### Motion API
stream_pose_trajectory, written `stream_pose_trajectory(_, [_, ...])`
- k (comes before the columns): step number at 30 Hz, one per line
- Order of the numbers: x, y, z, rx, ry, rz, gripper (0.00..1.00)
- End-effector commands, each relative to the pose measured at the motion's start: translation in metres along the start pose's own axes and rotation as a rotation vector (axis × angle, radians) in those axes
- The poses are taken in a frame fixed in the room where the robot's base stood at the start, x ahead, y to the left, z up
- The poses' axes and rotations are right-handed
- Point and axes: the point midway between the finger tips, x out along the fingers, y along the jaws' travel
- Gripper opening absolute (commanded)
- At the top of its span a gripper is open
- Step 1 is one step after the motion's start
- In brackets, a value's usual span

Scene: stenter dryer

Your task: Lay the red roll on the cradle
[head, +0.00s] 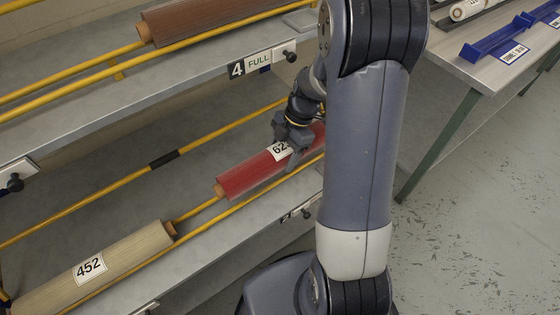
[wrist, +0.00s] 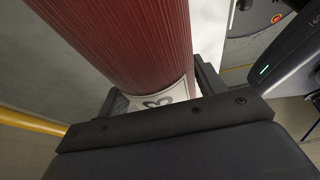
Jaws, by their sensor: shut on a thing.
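The red roll (head: 246,176) is on the lower shelf at the yellow rails, with a pale core end at its left and a white number label. I cannot tell whether it rests on the rails or is slightly raised. My gripper (head: 293,146) is shut around it at the label. In the wrist view the roll (wrist: 135,40) passes between the two dark fingers of my gripper (wrist: 163,95), and the label is partly hidden. A blue cradle (head: 490,42) stands on the table at upper right, with a label at its front. My arm hides the roll's right end.
A beige roll (head: 85,270) marked 452 lies left on the same shelf. A brown roll (head: 195,18) lies on the upper shelf (head: 140,95), which overhangs the lower one. A white roll (head: 467,9) is on the table (head: 470,72). The floor (head: 470,210) at right is clear.

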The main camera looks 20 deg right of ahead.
Motion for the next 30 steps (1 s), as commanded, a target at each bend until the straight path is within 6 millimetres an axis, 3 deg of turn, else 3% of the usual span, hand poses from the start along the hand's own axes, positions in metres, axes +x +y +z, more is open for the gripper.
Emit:
stream_pose_trajectory(5, [0.005, 0.0, -0.007, 0.001, 0.0, 0.0, 0.21])
stream_pose_trajectory(13, [0.034, 0.0, 0.005, 0.003, 0.001, -0.001, 0.21])
stream_pose_trajectory(24, [0.038, 0.0, 0.007, 0.001, 0.0, 0.001, 0.21])
stream_pose_trajectory(25, [0.037, 0.0, 0.007, 0.001, 0.0, 0.0, 0.68])
stream_pose_trajectory(30, [0.037, 0.0, 0.007, 0.001, 0.0, 0.0, 0.81])
